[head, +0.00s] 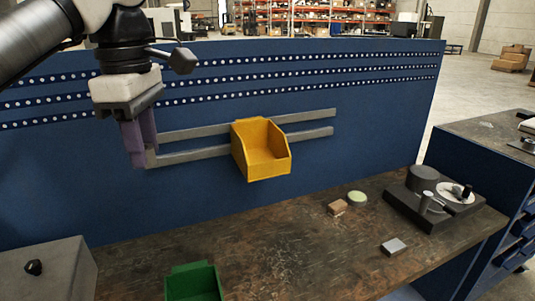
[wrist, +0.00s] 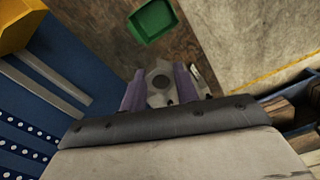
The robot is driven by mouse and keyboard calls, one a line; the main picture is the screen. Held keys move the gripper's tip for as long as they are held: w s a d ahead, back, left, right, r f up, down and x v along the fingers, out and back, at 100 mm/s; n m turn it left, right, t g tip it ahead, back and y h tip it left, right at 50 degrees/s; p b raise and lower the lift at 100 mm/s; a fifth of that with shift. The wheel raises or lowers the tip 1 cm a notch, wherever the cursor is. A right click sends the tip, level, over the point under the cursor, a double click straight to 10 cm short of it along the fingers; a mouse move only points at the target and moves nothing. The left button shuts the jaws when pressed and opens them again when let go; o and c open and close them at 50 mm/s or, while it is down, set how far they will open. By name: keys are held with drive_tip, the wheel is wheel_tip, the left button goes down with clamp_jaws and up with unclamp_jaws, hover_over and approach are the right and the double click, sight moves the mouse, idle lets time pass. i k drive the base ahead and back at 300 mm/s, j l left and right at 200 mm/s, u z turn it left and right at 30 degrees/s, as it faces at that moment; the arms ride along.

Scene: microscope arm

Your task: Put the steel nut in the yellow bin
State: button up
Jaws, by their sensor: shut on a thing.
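My gripper (head: 139,158) is up in front of the blue panel, left of the yellow bin, with its purple fingers pointing down. In the wrist view the fingers (wrist: 160,88) are shut on the grey steel nut (wrist: 160,81), whose round hole faces the camera. I cannot clearly make out the nut in the head view. The yellow bin (head: 268,172) hangs on the panel's rails with its open front facing me, and looks empty. Part of it shows at the top left of the wrist view (wrist: 16,28). My gripper is apart from it.
A green bin (head: 193,284) stands on the worn bench below. A wooden block (head: 337,208), a pale green round thing (head: 357,198), a small metal block (head: 394,246) and a dark fixture (head: 432,213) are at the right. A grey box (head: 50,270) is at the left.

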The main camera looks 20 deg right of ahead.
sight(258, 146)
drive_tip(key=i+l, duration=0.3)
drive_tip(key=l, duration=0.2)
drive_tip(key=i+l, duration=0.3)
drive_tip(key=l, duration=0.15)
drive_tip(key=i+l, duration=0.3)
drive_tip(key=l, duration=0.2)
